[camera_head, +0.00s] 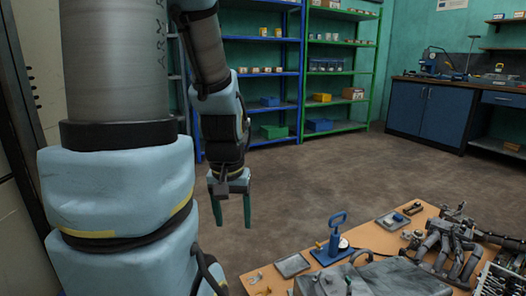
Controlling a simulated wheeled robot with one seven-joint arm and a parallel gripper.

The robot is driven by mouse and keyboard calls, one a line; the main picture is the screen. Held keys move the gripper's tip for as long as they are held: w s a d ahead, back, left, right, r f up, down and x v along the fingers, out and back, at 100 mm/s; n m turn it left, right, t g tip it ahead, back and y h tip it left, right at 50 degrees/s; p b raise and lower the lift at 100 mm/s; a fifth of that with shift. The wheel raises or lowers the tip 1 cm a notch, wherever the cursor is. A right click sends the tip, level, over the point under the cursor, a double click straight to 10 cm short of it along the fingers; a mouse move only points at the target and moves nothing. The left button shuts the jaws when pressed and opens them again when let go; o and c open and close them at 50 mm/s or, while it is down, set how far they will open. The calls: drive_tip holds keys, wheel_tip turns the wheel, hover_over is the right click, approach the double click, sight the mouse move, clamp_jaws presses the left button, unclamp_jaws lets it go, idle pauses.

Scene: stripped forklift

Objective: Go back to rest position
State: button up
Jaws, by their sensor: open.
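My gripper (232,212) hangs from my arm left of the picture's middle, with its two dark green fingers pointing down. The fingers are apart, with nothing between them. It is above the brown floor (290,180), left of the workbench and apart from it. My grey and pale blue arm fills the left side of the view and hides what lies behind it.
A wooden workbench (368,235) at the lower right carries a blue hand-press tool (331,243), small trays and dark metal parts (450,245). Blue shelves (262,75) and green shelves (340,75) stand at the back. A blue cabinet (428,112) stands at the right. The floor between is clear.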

wheel_tip(320, 180, up, 21)
drive_tip(key=p, duration=1.9)
drive_tip(key=shift+r, duration=0.15)
drive_tip(key=shift+c, duration=0.2)
idle(0.8)
